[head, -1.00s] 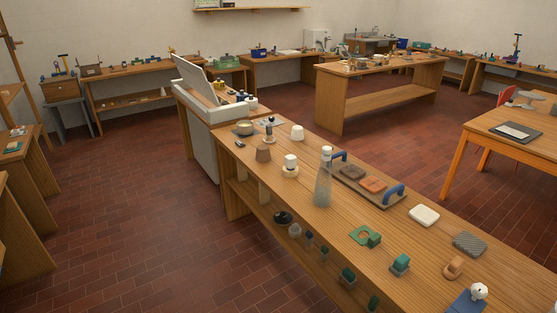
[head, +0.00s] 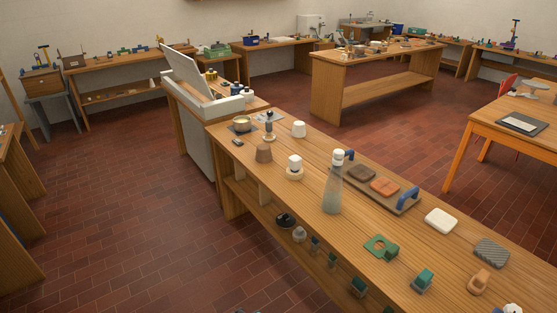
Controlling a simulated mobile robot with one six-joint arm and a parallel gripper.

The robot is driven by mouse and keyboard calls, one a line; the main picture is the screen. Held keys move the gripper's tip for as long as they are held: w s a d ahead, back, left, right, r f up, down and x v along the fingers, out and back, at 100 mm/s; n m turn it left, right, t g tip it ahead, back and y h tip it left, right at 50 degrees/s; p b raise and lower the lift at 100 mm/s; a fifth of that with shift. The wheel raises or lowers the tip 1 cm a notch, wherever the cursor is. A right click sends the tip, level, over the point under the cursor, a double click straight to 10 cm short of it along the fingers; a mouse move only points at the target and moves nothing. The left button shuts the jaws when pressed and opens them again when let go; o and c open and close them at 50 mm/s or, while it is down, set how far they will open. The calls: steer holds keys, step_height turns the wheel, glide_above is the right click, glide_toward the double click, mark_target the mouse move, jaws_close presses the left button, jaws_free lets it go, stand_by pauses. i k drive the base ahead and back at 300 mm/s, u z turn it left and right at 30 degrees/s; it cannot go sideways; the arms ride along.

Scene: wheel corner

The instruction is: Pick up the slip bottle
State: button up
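My gripper is not in view.
Behind the bottle is a board with blue handles (head: 408,200) bearing brown and orange blocks. A white cup-like piece (head: 294,162) stands to its left, a green piece (head: 381,247) to its lower right. Small items sit on the lower shelf. The tiled floor (head: 130,190) at left is clear.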

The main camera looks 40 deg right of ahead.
mark_target(295, 161)
steer(key=u, duration=0.2)
steer(key=i, duration=1.35)
steer(key=z, duration=0.15)
